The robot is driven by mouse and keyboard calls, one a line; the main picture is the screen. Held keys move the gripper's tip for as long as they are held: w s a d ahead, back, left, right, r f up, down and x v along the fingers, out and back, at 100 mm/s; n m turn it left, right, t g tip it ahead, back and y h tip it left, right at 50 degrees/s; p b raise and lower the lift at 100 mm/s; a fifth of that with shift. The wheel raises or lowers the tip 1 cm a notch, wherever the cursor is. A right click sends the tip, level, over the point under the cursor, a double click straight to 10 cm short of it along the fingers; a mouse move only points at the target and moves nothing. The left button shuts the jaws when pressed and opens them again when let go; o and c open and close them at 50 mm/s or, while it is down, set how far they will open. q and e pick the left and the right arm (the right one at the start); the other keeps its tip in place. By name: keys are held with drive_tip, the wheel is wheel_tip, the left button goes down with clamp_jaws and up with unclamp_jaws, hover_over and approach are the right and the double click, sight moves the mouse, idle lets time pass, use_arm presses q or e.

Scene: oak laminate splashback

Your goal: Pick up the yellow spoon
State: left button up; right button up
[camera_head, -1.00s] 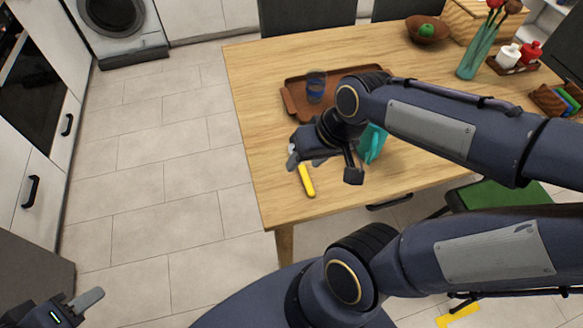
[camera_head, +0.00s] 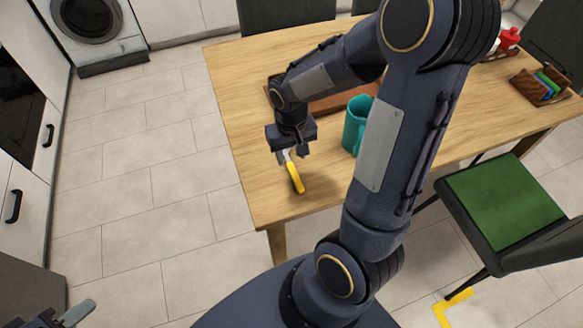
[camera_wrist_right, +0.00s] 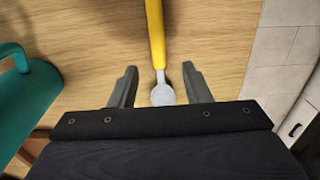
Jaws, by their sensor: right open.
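The yellow spoon (camera_head: 296,178) lies on the wooden table (camera_head: 262,205) near its front left corner. In the right wrist view its yellow handle (camera_wrist_right: 156,35) points away, and its grey round end (camera_wrist_right: 162,95) lies between my right gripper's fingers. My right gripper (camera_head: 291,156) is open, pointing down over the grey end, with a finger on each side.
A brown tray (camera_head: 335,104) lies behind, partly hidden by my arm. A green-seated chair (camera_head: 505,200) stands at the right. The table's left edge is close to the spoon.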

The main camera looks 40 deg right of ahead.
sight(292, 168)
wheel_tip(292, 168, down, 5)
drive_tip(key=shift+s+f, duration=0.1)
drive_tip(key=shift+f, duration=0.05)
drive_tip(key=shift+c, duration=0.4)
clamp_jaws()
